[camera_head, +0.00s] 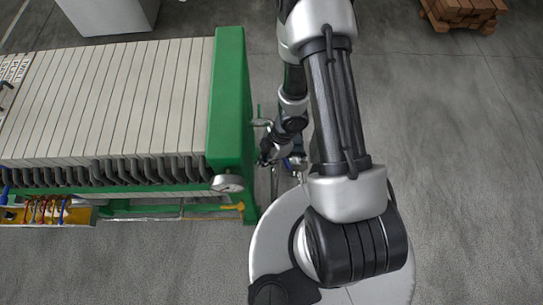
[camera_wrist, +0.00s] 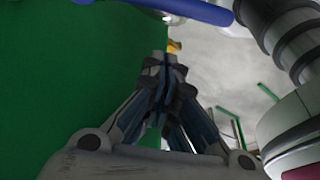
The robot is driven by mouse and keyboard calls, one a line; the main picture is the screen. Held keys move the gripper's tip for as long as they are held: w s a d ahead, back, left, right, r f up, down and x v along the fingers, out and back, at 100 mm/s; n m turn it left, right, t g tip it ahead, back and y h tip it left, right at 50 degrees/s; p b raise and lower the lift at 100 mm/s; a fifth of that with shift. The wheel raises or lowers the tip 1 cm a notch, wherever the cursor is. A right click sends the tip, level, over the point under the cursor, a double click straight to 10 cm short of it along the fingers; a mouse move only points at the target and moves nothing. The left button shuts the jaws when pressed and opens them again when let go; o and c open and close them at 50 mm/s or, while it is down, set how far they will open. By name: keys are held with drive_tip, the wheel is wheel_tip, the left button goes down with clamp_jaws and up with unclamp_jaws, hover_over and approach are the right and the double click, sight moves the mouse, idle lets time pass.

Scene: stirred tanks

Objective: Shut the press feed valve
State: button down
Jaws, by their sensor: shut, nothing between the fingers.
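A blue bar-like handle (camera_wrist: 195,10) crosses the top of the wrist view, in front of the green press end plate (camera_wrist: 70,70). It looks like a valve lever, but the valve body is mostly out of that view. In the head view the press (camera_head: 228,100) stands on the left, with a pipe (camera_head: 262,122) coming out of its right face. My gripper (camera_wrist: 160,62) is shut and empty, its fingertips below the blue handle in the picture and apart from it. In the head view my gripper (camera_head: 266,157) is small and dark beside the press's right face.
A round gauge (camera_head: 228,183) and a yellow handle (camera_head: 232,206) sit low on the press front. Coloured small valves (camera_head: 45,210) are at the lower left.

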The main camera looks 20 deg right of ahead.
drive_tip(key=d, duration=0.1)
drive_tip(key=d+p, duration=0.1)
drive_tip(key=d, duration=0.1)
drive_tip(key=shift+w+f, duration=0.1)
drive_tip(key=shift+f, duration=0.25)
drive_tip(key=shift+d, duration=0.15)
drive_tip(key=shift+d, duration=0.1)
